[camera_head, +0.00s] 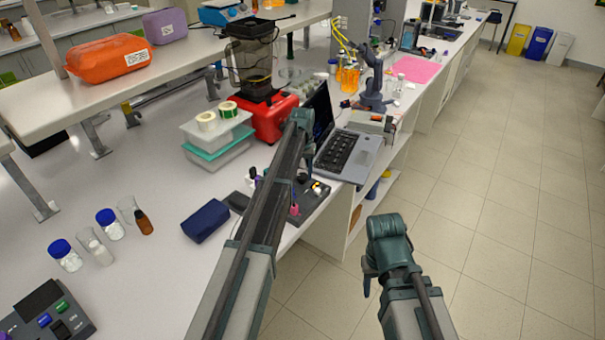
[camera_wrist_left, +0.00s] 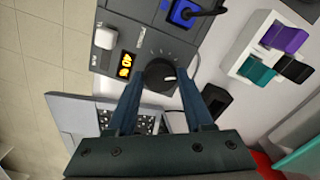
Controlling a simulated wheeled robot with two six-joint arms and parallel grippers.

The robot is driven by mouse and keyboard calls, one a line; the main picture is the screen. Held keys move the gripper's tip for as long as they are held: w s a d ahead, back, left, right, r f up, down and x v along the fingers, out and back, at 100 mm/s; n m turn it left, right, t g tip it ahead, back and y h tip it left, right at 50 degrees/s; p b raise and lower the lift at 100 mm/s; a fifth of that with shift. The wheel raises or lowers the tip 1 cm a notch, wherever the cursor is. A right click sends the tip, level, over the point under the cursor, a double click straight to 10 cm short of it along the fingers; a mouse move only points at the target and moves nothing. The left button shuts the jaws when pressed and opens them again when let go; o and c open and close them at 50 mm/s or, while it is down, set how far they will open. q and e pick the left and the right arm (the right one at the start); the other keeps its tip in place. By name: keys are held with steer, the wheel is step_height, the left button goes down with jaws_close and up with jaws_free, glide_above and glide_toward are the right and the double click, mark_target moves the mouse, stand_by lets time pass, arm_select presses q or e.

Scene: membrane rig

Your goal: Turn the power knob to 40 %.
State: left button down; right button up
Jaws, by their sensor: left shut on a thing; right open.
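The power knob (camera_wrist_left: 160,75) is a round black dial with a white pointer mark and a ring of scale ticks, on a dark grey control panel (camera_wrist_left: 147,42). My left gripper (camera_wrist_left: 160,88) has its two fingers on either side of the knob and is shut on it. Beside the knob, a small display (camera_wrist_left: 125,65) shows orange characters turned sideways; they seem to read 40. In the head view the control unit (camera_head: 312,196) is partly hidden by my left arm, and the knob cannot be made out. My right gripper (camera_head: 370,278) is open and empty over the floor.
A laptop (camera_head: 348,155) stands open right beside the control unit. A dark blue case (camera_head: 206,221) lies to its left. A white holder (camera_wrist_left: 248,45) with coloured blocks is near the panel in the wrist view. The floor aisle (camera_head: 490,200) is clear.

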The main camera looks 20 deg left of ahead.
mark_target(302, 176)
arm_select(q)
steer(key=shift+c, duration=1.4)
jaws_free()
step_height(302, 176, up, 14)
steer(key=p, duration=1.4)
steer(key=shift+f, duration=0.15)
